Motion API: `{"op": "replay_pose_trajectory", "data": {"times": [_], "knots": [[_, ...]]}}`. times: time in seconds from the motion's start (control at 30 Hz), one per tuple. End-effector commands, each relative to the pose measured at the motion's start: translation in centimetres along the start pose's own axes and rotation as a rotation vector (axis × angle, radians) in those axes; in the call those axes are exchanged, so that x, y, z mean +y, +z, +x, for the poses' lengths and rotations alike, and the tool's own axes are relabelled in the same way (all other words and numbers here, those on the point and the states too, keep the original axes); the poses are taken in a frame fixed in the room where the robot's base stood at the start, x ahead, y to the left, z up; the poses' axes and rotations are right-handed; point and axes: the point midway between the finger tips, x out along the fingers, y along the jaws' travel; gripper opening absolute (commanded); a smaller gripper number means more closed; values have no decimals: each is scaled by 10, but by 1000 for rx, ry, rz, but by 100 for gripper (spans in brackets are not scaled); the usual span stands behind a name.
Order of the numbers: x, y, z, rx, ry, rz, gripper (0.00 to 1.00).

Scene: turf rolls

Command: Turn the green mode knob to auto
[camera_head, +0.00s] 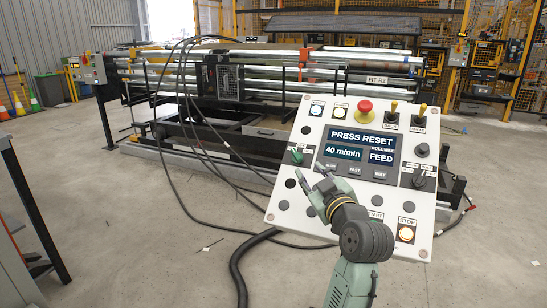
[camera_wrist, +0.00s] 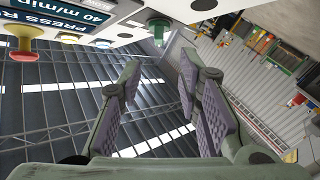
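The green mode knob (camera_head: 296,156) sits on the left side of the white control panel (camera_head: 275,203). In the wrist view the green knob (camera_wrist: 158,28) sticks out from the panel's face at the top, beyond my fingertips and roughly between them. My gripper (camera_head: 312,176) is just in front of the panel, below and right of the knob in the head view. In the wrist view my gripper (camera_wrist: 160,65) has its two padded fingers apart with nothing between them. The fingers do not appear to touch the knob. The knob's position labels are too small to read.
The panel screen (camera_head: 361,140) reads "PRESS RESET", "40 m/min" and "FEED". A red mushroom button (camera_head: 364,108), two toggle switches, a black selector (camera_head: 419,178) and a lit STOP button (camera_head: 405,233) are nearby. A roller machine (camera_head: 230,80) stands behind, with cables on the floor.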

Motion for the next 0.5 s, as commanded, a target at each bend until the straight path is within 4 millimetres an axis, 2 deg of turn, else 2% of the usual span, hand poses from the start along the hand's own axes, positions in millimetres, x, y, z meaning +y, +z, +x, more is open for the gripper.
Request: {"op": "replay_pose_trajectory", "data": {"times": [0.17, 0.5], "knots": [[1, 2, 18, -8, -6, 1, 32], [0, 0, 82, -5, -5, 0, 32]]}}
